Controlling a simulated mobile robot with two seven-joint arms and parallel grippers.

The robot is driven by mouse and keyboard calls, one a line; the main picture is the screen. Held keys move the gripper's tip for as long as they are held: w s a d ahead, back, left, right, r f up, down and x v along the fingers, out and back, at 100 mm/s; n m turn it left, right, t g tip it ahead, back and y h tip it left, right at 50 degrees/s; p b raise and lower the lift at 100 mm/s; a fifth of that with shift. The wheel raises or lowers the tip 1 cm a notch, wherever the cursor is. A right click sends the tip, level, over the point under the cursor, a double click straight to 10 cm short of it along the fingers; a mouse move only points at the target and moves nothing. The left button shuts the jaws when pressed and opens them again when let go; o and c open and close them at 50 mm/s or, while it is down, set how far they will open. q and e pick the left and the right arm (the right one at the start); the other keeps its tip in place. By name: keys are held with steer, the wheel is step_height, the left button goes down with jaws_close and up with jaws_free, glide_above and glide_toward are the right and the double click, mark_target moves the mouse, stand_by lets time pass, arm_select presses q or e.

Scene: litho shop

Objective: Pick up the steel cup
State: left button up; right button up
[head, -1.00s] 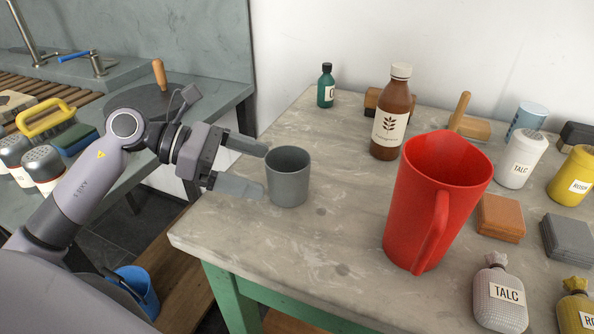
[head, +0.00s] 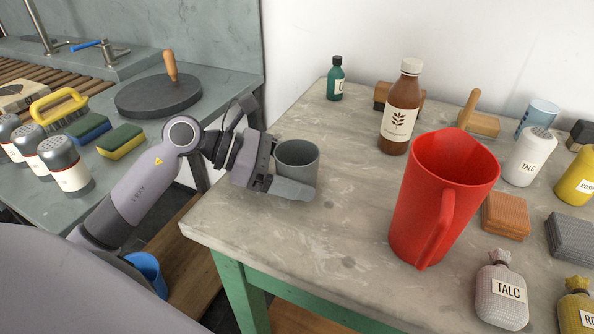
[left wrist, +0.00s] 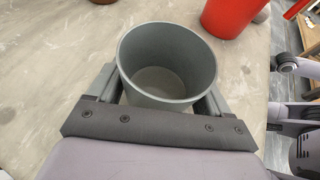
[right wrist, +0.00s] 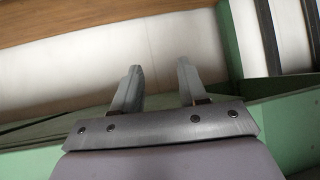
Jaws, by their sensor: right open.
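The steel cup (head: 297,155) is a plain grey cup standing upright near the left edge of the stone-topped table. It also shows from above in the left wrist view (left wrist: 165,65), and it looks empty. My left gripper (head: 296,178) is level with the cup, with one finger on each side of it. The far finger is hidden behind the cup in the head view. In the left wrist view the fingers lie close along the cup's sides; I cannot tell whether they press on it. My right gripper (right wrist: 160,75) is open and empty, away from the tabletop.
A red jug (head: 442,195) stands right of the cup, with a brown bottle (head: 399,115) and a small green bottle (head: 335,80) behind. A talc bag (head: 502,290) is at the front right. Tabletop between cup and jug is clear. A green frame (right wrist: 232,45) is near my right gripper.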

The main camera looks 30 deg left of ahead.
arm_select(q)
steer(key=shift+c, duration=0.7)
steer(key=shift+r, duration=0.1)
step_height(320, 180, up, 19)
steer(key=p, duration=0.2)
stand_by(0.6)
